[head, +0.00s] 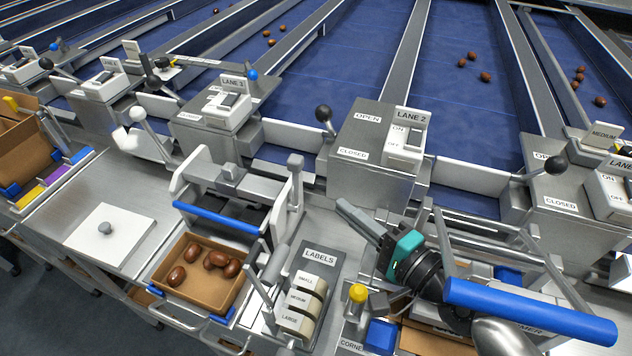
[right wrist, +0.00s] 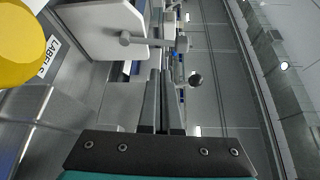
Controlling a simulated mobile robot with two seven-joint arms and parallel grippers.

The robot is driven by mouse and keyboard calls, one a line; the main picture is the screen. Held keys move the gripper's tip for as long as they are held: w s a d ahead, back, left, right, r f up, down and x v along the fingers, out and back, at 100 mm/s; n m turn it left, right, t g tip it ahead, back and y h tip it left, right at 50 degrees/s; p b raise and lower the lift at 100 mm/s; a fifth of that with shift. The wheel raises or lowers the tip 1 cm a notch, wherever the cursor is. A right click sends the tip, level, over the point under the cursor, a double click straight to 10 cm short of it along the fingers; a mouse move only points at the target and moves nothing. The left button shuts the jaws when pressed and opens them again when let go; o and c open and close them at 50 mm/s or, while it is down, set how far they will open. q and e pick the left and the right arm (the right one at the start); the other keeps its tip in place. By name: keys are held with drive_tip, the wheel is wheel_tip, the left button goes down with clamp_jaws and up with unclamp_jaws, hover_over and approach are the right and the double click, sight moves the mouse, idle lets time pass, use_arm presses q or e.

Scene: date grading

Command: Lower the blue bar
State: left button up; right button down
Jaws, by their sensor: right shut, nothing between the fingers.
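A thick blue bar (head: 530,310) sits raised at the lower right of the head view, held on metal side arms above a station partly labelled "…MER". A second, thinner blue bar (head: 218,217) runs across the front of the press-like machine with white side plates, left of centre. My right gripper (head: 344,208) is shut and empty, pointing up and left, away from the thick bar. The thick bar passes in front of my right forearm in the picture; I cannot tell whether they touch. In the right wrist view the fingers (right wrist: 162,90) are together. My left gripper is not in view.
A labels holder (head: 322,258), a yellow knob (head: 357,293) and a blue block (head: 380,336) stand near my right wrist. A box of dates (head: 197,301) lies at the lower left. Lane boxes with levers line the back. A steel surface (head: 60,213) at left has bare room.

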sight(296, 182)
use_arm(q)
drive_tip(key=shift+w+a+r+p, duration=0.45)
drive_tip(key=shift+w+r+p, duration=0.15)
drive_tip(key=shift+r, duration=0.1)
use_arm(e)
drive_tip(key=x, duration=1)
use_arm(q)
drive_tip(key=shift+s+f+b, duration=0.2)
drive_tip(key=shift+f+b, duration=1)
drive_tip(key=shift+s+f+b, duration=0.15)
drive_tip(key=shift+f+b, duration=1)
use_arm(e)
drive_tip(key=shift+s+a+n+t+y, duration=0.2)
drive_tip(key=shift+s+a+n+t, duration=0.05)
drive_tip(key=shift+s+n, duration=0.35)
drive_tip(key=shift+s+a+n+t+y, duration=0.2)
drive_tip(key=shift+s+a+n+t, duration=0.1)
drive_tip(key=shift+s+n, duration=0.35)
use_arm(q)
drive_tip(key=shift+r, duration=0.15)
use_arm(e)
drive_tip(key=shift+w, duration=0.1)
